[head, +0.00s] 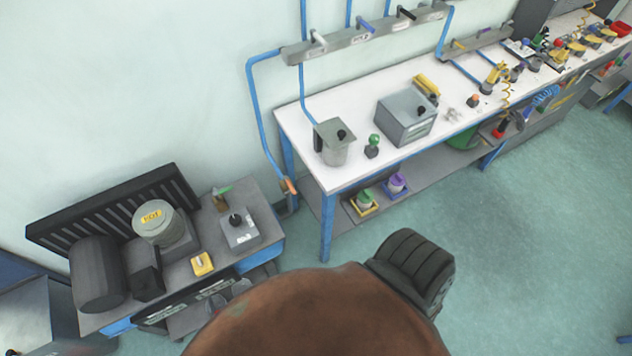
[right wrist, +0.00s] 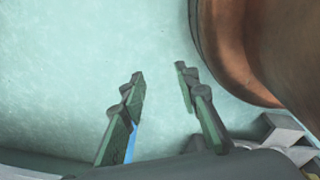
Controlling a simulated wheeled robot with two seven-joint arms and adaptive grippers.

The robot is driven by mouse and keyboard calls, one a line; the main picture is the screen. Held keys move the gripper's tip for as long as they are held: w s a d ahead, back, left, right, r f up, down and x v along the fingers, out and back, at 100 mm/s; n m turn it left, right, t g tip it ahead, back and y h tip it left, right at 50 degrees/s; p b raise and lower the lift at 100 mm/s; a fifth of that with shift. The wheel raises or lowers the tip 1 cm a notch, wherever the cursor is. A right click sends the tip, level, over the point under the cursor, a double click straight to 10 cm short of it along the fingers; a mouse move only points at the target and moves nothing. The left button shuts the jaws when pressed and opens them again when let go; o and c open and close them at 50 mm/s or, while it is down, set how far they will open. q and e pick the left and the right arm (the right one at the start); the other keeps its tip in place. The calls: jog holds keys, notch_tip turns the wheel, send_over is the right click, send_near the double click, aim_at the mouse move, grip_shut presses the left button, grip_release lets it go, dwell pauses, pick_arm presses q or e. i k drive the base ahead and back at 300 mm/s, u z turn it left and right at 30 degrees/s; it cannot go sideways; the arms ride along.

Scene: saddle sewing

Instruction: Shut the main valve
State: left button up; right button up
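A grey manifold bar (head: 365,36) is fixed to the wall above the white workbench. It carries a light-handled valve (head: 318,38), a blue-handled valve (head: 364,25) and a black-handled valve (head: 405,12), with blue pipes joined to it. A small orange-brown fitting (head: 290,186) sits at the lower end of the left blue pipe, beside the bench. I cannot tell which of these is the main valve. My right gripper (right wrist: 160,72) is open and empty above the greenish floor, away from the valves. My left gripper is not in view.
A large brown rounded form (head: 320,315) with a black ribbed part (head: 412,268) fills the near foreground and stands close to my right gripper. The white workbench (head: 345,180) and a low machine table (head: 185,270) stand along the wall. Floor on the right is clear.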

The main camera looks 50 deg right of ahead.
aim_at(286, 179)
jog(key=z, duration=1.3)
